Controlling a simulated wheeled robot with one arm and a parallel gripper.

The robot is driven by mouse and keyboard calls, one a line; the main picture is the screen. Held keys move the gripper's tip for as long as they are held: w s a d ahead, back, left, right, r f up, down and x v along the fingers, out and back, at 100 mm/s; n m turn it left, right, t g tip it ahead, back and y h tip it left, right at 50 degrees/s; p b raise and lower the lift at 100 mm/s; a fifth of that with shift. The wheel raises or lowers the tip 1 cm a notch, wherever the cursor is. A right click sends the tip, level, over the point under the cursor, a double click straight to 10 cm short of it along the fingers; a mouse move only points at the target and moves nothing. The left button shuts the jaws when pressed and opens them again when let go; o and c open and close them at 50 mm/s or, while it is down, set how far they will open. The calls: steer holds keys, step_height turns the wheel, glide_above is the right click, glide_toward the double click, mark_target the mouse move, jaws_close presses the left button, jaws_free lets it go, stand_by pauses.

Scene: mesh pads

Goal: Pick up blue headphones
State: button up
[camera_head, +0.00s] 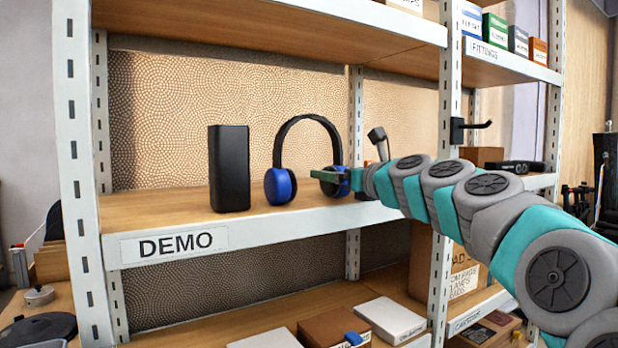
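The blue headphones (280,187) stand upright on the DEMO shelf, with a black headband arched over two blue ear cups. The left cup is in full view. My gripper (325,175) reaches in from the right at the height of the right cup. A thin green finger crosses in front of that cup and partly hides it. I cannot tell whether the finger touches the cup, or whether the gripper is open or shut. The headphones look upright and supported by the shelf board.
A black upright box (229,168) stands left of the headphones. The DEMO shelf (165,208) has a white front edge, with another shelf above. A white post (450,105) with a black hook rises behind my arm. Boxes (390,319) lie on the lower shelf.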

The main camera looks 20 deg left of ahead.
steer(key=shift+r+x, duration=0.15)
steer(key=shift+x, duration=1)
steer(key=shift+r+x, duration=0.2)
steer(key=shift+x, duration=0.9)
steer(key=shift+w, duration=0.1)
jaws_close()
